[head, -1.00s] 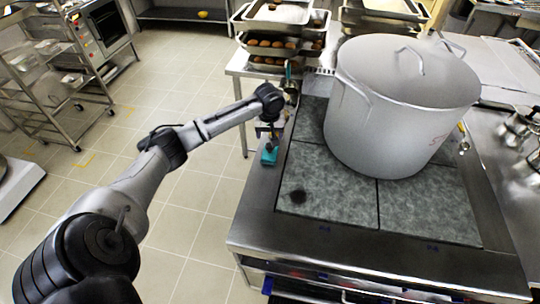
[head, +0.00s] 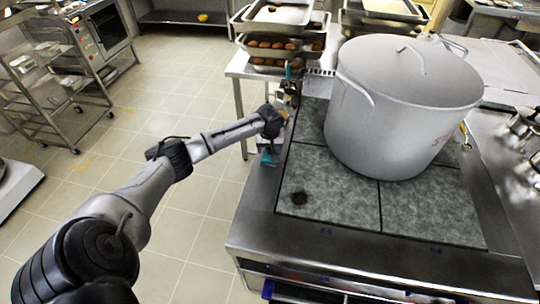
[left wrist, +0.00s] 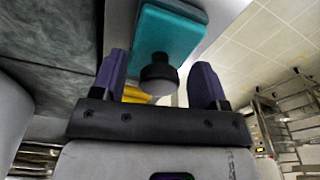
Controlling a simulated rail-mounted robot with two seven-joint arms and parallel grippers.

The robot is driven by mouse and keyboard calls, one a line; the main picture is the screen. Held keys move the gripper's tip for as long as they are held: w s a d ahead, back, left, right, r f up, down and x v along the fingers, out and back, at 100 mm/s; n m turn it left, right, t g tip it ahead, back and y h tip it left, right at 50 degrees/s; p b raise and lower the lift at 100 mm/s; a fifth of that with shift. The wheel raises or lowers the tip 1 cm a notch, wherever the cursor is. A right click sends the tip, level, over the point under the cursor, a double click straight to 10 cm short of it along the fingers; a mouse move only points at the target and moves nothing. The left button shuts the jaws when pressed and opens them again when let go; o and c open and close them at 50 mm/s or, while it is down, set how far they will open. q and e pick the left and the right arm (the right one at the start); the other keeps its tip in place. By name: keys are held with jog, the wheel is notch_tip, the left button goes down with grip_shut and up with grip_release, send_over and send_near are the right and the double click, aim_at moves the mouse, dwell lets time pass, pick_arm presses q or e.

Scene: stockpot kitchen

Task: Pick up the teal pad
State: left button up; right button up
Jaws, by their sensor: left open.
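The teal pad (head: 269,158) sits at the left edge of the stove, beside the grey stone-look plates. In the left wrist view the teal pad (left wrist: 168,38) shows as a flat block with a dark round knob (left wrist: 158,74) standing out from it. My left gripper (head: 268,144) is at the pad in the head view, small and partly hidden by my wrist. In the left wrist view my left gripper (left wrist: 159,64) is open, with one purple finger on each side of the knob and a gap at both sides. My right gripper is not in view.
A large lidded stockpot (head: 395,110) stands on the stove to the right of the pad. Trays of brown food (head: 270,45) stand behind. Open tiled floor (head: 205,215) lies left of the stove.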

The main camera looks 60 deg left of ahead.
pick_arm(q)
jog(key=c, duration=1.1)
jog(key=shift+o, duration=0.2)
jog(key=shift+r, duration=0.5)
notch_tip(320, 180, up, 4)
jog(key=shift+f+p, duration=0.25)
jog(key=shift+p, duration=0.25)
jog(key=w+d+r, duration=0.5)
jog(key=w+r, duration=0.1)
jog(key=w, duration=0.4)
jog(key=shift+w+d+r, duration=0.2)
jog(key=shift+r, duration=0.05)
